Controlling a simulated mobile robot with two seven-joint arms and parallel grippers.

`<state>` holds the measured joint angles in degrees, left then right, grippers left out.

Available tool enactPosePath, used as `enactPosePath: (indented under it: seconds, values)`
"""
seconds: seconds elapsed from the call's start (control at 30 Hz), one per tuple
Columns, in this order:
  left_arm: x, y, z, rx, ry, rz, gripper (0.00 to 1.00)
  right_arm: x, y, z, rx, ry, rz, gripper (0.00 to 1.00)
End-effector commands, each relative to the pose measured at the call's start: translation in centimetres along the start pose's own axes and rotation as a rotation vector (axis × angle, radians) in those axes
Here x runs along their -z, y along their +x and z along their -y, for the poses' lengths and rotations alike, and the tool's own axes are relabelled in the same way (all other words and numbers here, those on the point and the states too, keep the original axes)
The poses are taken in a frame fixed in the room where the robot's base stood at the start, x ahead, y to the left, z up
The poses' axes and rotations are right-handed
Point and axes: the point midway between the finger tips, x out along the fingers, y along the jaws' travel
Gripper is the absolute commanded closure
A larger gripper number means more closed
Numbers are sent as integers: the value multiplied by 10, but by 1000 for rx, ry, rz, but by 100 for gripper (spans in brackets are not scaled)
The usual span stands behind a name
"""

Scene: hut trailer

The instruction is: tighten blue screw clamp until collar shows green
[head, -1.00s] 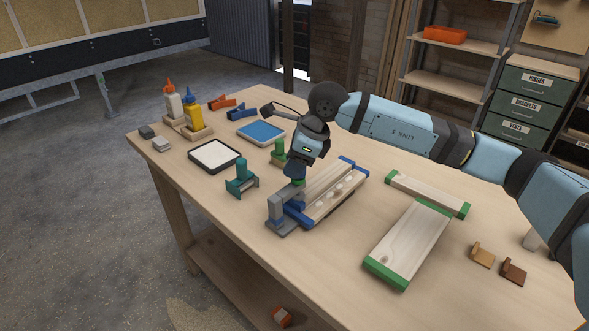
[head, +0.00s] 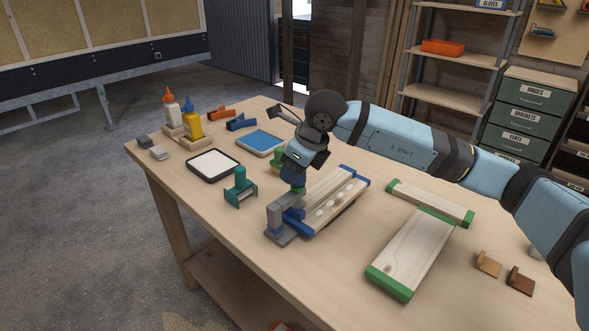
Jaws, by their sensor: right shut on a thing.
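The blue screw clamp (head: 292,216) stands near the middle of the workbench, with a grey frame (head: 275,222) beside it. It is at the near end of a pale wooden board assembly (head: 334,201) with blue ends. My right gripper (head: 294,178) points down over the top of the clamp and is shut on its screw handle, which is mostly hidden by the fingers. A small green band (head: 299,190) shows just below the fingers, at the collar's place. My left gripper is not in view.
A white tray (head: 213,178), blue tray (head: 260,155) and glue bottles (head: 192,124) are to the left. Green-ended boards (head: 411,254) lie to the right. The bench's front is clear.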

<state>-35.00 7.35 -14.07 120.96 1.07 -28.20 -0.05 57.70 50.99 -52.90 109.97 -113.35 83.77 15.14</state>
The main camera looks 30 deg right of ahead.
Motion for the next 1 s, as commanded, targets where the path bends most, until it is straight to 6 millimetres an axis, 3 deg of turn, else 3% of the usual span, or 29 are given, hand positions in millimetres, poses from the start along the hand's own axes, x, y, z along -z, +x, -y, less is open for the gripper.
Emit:
enactPosePath:
  seconds: [0.17,0.2,0.3,0.67,0.77,1.0]
  values:
    - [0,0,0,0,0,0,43,0,0,0,-2,-1,0,85]
    - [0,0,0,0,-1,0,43,0,0,0,-2,-1,0,54]
    - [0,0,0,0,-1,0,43,0,0,0,-2,-1,0,35]
    - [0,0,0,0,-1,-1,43,0,-6,0,-1,-1,1,35]
    - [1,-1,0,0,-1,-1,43,0,-20,0,0,-2,2,35]
    - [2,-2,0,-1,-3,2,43,-1,-74,1,2,-1,3,35]
